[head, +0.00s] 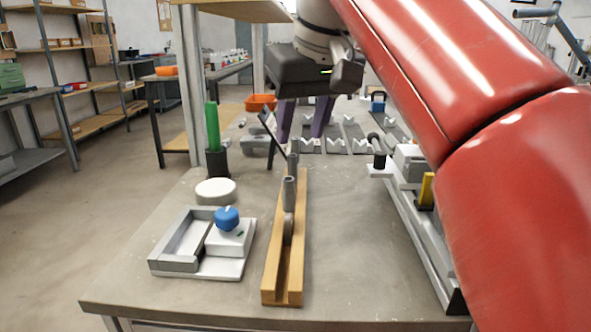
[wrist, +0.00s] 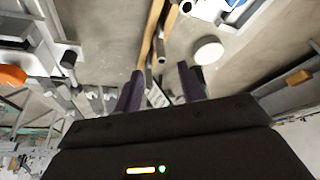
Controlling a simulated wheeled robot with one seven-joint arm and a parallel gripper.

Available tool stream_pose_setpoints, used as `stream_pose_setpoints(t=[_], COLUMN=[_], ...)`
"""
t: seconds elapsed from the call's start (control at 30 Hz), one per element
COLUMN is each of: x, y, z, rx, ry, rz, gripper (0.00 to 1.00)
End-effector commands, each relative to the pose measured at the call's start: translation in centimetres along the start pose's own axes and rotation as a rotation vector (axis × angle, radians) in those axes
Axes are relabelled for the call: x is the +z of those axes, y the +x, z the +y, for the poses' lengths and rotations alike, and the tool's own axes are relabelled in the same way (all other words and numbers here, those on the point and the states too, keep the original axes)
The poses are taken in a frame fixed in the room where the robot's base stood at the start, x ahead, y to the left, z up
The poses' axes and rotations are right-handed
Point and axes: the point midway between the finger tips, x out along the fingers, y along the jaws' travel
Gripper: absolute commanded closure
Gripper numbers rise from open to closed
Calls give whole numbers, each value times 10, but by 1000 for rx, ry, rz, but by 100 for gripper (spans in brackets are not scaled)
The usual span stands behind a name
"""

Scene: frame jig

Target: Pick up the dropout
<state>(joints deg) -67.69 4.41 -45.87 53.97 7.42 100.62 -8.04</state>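Two grey metal pieces stand upright in a slotted wooden block (head: 270,270) on the bench; the nearer piece (head: 288,208) has a tube-like top and a flatter lower part. They look like dropouts, but I cannot tell for sure. The block (wrist: 150,35) also shows in the wrist view, with round grey tube ends (wrist: 161,60) just beyond my fingertips. My gripper (head: 300,137) hangs over the bench behind the block, its two purple fingers pointing down. In the wrist view, my gripper (wrist: 160,68) is open, with nothing held between the fingers.
A dark slanted plate (head: 268,131) stands behind the block, close to my fingers. A green cylinder in a black cup (head: 216,162), a white disc (head: 216,191) and a blue-knobbed fixture (head: 229,237) are left. A metal rail (head: 425,240) is right. Bare bench lies between block and rail.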

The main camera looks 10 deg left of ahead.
Motion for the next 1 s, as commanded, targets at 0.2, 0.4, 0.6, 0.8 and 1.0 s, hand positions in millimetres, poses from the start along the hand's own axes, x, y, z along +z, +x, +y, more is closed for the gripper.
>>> stream_pose_setpoints(t=[0.2, 0.4, 0.6, 0.8, 1.0], x=[0, 2, 1, 0, 0], y=[21, 44, 71, 76, 76], z=[-1, -2, -2, -1, -1], rx=[-2, -2, -1, -1, -1], ry=[-1, -2, -1, 0, 0], rz=[-2, -4, -3, -1, -1], gripper=[60, 60, 60, 60, 71])
